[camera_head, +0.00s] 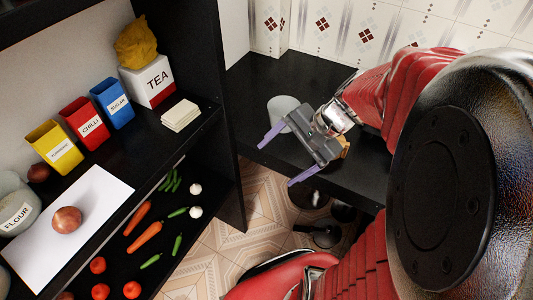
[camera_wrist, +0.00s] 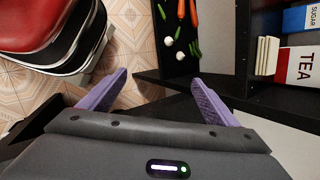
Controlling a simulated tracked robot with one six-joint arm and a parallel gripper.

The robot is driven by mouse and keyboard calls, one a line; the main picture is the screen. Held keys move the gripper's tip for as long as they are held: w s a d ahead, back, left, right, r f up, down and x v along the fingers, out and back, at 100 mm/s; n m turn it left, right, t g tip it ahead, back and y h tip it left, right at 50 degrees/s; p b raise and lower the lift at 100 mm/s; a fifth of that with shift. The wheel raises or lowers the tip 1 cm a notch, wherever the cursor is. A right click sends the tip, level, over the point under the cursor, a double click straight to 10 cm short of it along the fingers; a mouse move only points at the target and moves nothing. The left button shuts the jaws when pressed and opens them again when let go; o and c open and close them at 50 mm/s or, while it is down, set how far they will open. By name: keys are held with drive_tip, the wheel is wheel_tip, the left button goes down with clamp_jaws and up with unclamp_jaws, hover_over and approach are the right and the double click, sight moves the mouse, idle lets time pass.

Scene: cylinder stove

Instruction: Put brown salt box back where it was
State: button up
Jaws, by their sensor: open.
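A small brown block-like thing (camera_head: 343,146), likely the brown salt box, shows just behind my gripper in the head view, over the black counter. Most of it is hidden by the gripper and no label shows. My gripper (camera_head: 275,165) is open, its two purple fingers spread and pointing left toward the shelf unit, with nothing between them. In the wrist view my gripper (camera_wrist: 159,76) is also open and empty, facing the shelf's edge and tiled floor. The salt box is not seen there.
A white cylinder (camera_head: 282,108) stands on the black counter (camera_head: 262,72) beside my gripper. The shelf holds yellow (camera_head: 54,147), red (camera_head: 86,122) and blue (camera_head: 114,101) boxes, a TEA box (camera_head: 148,80) and a flour jar (camera_head: 15,212). Vegetables lie below; pans (camera_head: 320,235) are under the counter.

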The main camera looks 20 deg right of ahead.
drive_tip(key=s+a+r+n+t+h, duration=0.2)
drive_tip(key=s+a+r+n+h, duration=0.3)
drive_tip(key=r+n, duration=0.4)
drive_tip(key=shift+s+a+r+n+h, duration=0.3)
drive_tip(key=shift+s+a+n, duration=0.15)
drive_tip(key=shift+n, duration=1.55)
